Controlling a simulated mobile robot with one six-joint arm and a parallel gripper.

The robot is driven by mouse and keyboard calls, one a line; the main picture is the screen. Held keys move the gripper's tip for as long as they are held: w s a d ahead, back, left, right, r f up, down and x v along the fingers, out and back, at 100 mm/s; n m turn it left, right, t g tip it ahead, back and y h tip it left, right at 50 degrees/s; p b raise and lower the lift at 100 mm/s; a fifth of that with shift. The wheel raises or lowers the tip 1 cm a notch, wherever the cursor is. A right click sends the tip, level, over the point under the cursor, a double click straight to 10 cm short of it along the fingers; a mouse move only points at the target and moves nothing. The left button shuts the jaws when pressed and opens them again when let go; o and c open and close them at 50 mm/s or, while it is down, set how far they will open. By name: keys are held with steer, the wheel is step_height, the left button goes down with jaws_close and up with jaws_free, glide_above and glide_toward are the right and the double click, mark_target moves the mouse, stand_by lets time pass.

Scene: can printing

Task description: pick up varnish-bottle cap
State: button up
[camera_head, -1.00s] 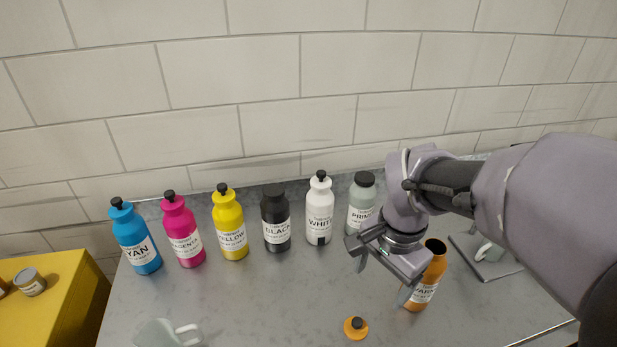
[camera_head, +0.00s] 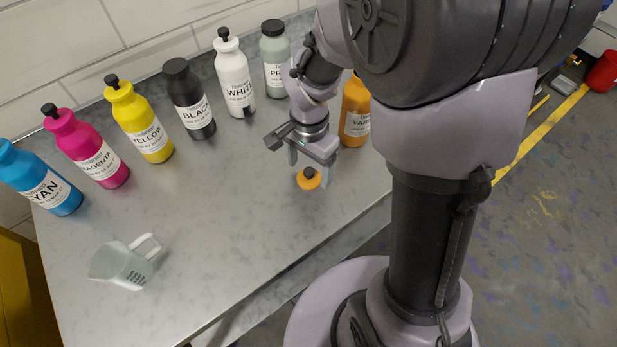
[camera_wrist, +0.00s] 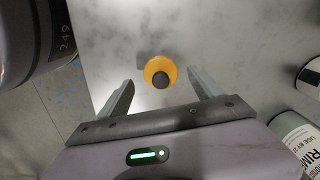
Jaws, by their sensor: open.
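The varnish-bottle cap (camera_head: 309,179) is an orange disc with a dark knob, lying on the grey table top. In the wrist view the cap (camera_wrist: 160,72) sits centred ahead of the fingertips, in line with the gap between them. My gripper (camera_head: 308,170) is open and empty, pointing down close to the cap; its two fingers (camera_wrist: 160,90) are spread wide on either side. I cannot tell the exact height of the fingertips over the table. The orange varnish bottle (camera_head: 354,112) stands uncapped behind the gripper, partly hidden by my arm.
The primer (camera_head: 275,58), white (camera_head: 234,75), black (camera_head: 189,100), yellow (camera_head: 140,122), magenta (camera_head: 88,148) and cyan (camera_head: 40,180) bottles stand in a row along the wall. The table middle is clear.

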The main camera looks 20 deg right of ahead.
step_height(320, 180, down, 2)
steer(key=shift+f, duration=0.1)
steer(key=c, duration=1.4)
steer(key=shift+r, duration=0.2)
